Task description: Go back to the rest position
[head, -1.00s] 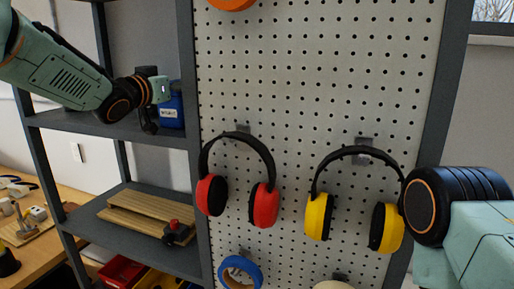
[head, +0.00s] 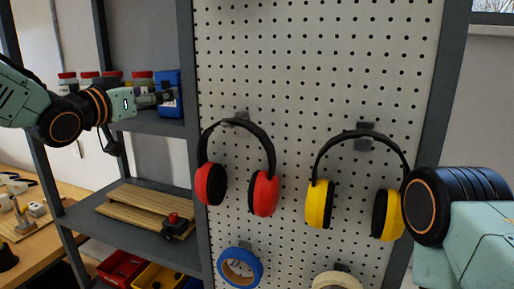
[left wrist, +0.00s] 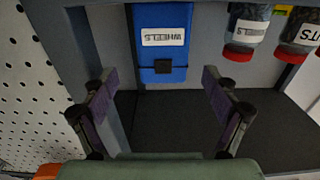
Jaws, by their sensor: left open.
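My left gripper (left wrist: 160,100) is open, its two fingers apart with nothing between them in the left wrist view. In the head view my left gripper (head: 160,98) is at the upper shelf, in front of a blue bin (head: 168,92). The bin, labelled WHEELS, also shows in the left wrist view (left wrist: 163,55), upside down, just beyond the fingertips. I cannot tell from the views whether the fingers touch it. My right arm shows at the right edge of the head view, but its gripper is out of view.
Red-lidded jars (head: 143,78) stand beside the bin on the shelf (head: 150,124). A grey pegboard (head: 320,70) right of the shelf holds red earmuffs (head: 264,193), yellow earmuffs (head: 319,203) and tape rolls (head: 240,266). My right arm is close to the yellow earmuffs. A wooden workbench (head: 60,225) is lower left.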

